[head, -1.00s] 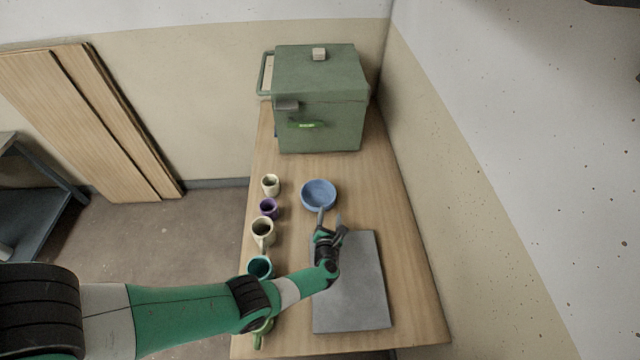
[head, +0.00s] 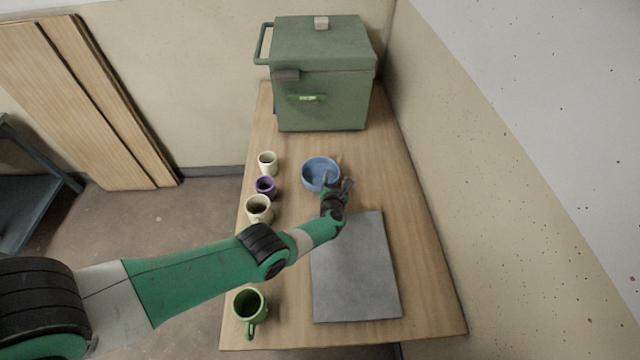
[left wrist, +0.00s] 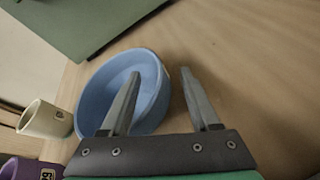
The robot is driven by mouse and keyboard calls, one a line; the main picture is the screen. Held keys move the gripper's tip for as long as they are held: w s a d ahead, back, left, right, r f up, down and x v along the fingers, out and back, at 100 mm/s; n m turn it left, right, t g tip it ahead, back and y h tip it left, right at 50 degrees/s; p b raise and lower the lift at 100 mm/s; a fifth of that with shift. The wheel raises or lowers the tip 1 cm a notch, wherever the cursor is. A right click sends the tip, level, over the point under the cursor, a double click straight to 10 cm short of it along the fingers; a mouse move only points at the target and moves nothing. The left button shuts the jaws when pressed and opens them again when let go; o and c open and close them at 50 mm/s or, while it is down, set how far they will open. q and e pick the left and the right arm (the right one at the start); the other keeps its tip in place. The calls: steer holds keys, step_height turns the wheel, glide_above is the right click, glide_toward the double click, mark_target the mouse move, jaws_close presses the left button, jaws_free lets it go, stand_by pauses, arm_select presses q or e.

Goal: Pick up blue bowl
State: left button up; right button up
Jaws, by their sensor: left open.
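The blue bowl (head: 314,174) stands upright on the wooden table, beyond the grey slab. It also shows in the left wrist view (left wrist: 94,100), with its inside partly covered by a finger. My left gripper (head: 338,179) is open at the bowl's near right side. In the left wrist view the left gripper (left wrist: 161,73) has one finger over the bowl's inside and the other outside its right rim. The rim lies between the fingers, and nothing is gripped. I cannot tell whether a finger touches the bowl. My right gripper is not in view.
Several mugs line the table's left edge, among them a purple one (head: 266,187), a cream one (head: 258,210) and a green one (head: 249,306). A grey slab (head: 355,280) lies nearer. A green lidded box (head: 322,95) stands at the back. The table right of the bowl is clear.

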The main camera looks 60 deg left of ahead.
arm_select(q)
steer(key=shift+w+a, duration=0.15)
jaws_close()
stand_by(1.4)
